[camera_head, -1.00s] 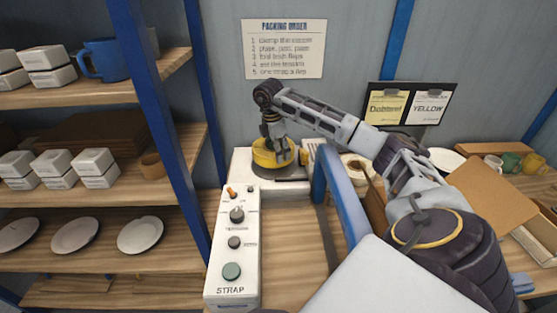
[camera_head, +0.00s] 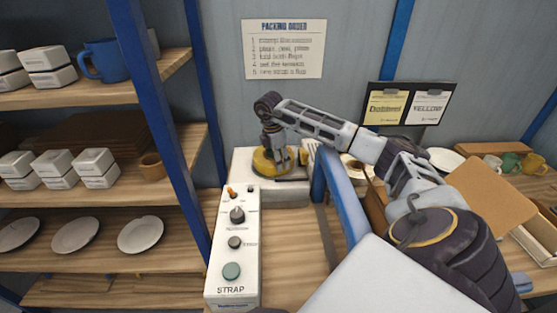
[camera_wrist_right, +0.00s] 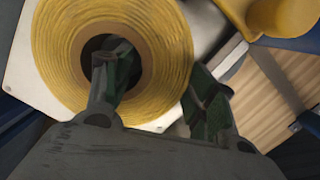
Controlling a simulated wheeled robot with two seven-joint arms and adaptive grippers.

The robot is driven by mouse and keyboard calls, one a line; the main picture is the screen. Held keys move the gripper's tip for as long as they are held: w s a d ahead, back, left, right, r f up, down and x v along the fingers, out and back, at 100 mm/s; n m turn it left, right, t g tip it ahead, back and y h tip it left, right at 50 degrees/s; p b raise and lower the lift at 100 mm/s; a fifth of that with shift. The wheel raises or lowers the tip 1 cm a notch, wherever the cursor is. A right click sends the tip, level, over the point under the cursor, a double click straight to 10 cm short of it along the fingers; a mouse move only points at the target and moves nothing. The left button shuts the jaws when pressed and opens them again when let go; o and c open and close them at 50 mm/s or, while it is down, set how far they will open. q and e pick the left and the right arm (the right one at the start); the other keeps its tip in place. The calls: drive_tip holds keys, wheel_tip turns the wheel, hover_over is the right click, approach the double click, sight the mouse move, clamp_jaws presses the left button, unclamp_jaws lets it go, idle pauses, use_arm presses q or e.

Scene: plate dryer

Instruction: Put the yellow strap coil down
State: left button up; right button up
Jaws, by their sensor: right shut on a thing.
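The yellow strap coil (camera_head: 265,164) is at the white machine (camera_head: 242,160) on the workbench, behind the STRAP control box. It also shows large in the right wrist view (camera_wrist_right: 62,58), with a brown core around a dark hole. My right gripper (camera_head: 275,153) is above it, fingers pointing down. In the right wrist view the gripper (camera_wrist_right: 160,85) has one finger inside the core hole and the other outside the coil's rim, shut on its wall. I cannot tell whether the coil rests fully on the white surface. My left gripper is not in view.
The STRAP control box (camera_head: 232,255) stands in front. A blue bar (camera_head: 340,205) rises just right of the machine, below my arm. Shelves with plates and white boxes (camera_head: 95,165) fill the left. Cardboard (camera_head: 490,195) and several mugs (camera_head: 510,162) lie at right.

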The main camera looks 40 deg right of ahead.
drive_tip(key=o, duration=1.4)
drive_tip(key=shift+o, duration=0.2)
wheel_tip(320, 180, up, 12)
drive_tip(key=a, duration=0.1)
drive_tip(key=shift+w+a+p, duration=0.3)
drive_tip(key=shift+a, duration=0.1)
